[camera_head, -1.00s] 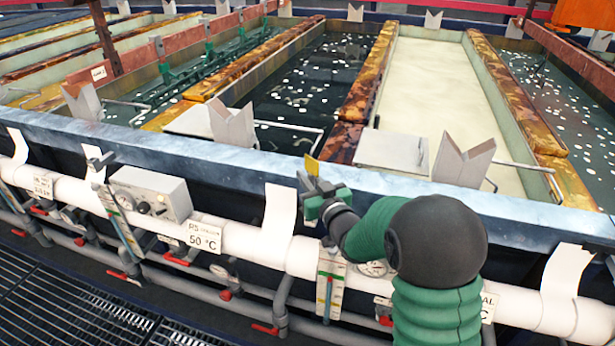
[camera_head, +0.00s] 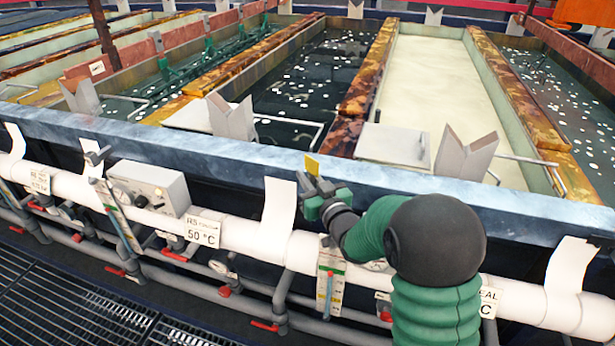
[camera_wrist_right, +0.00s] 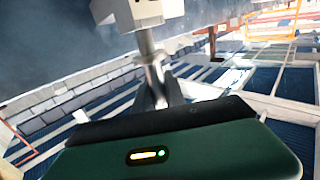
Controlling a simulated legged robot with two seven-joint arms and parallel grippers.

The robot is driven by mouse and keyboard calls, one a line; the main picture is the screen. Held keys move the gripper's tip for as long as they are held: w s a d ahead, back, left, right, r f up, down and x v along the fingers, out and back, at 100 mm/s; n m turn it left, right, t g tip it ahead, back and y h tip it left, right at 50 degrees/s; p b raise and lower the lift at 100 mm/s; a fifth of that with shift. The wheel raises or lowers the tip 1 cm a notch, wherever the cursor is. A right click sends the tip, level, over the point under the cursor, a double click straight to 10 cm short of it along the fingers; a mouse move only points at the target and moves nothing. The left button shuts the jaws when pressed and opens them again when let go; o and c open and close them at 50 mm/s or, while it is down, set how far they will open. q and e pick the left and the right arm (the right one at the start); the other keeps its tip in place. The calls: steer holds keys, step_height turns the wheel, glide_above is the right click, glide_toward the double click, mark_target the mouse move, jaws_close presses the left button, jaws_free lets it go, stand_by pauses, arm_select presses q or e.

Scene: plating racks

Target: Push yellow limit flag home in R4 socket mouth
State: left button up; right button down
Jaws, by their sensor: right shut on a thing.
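The yellow limit flag (camera_head: 312,165) stands up at the tips of my right gripper (camera_head: 314,193), just in front of the tank's blue-grey front rim. My right gripper is shut on the flag, and its fingers hide the flag's lower part. Grey metal shows around the fingertips; I cannot tell how much of it is a socket mouth or how deep the flag sits. In the right wrist view, my dark green gripper body is below a metal stem with a pale block (camera_wrist_right: 150,12); the yellow flag cannot be made out there. My left gripper is not in view.
The blue-grey tank rim (camera_head: 400,188) runs across behind the gripper. A white pipe (camera_head: 245,238) with upright white tabs runs below it. A grey control box (camera_head: 148,188) and a 50 °C label (camera_head: 203,232) are to the left. A grey clamp-like bracket (camera_head: 98,157) stands farther left.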

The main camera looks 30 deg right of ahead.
steer(key=shift+f+b, duration=0.95)
steer(key=shift+f, duration=0.15)
steer(key=c, duration=1.3)
jaws_free()
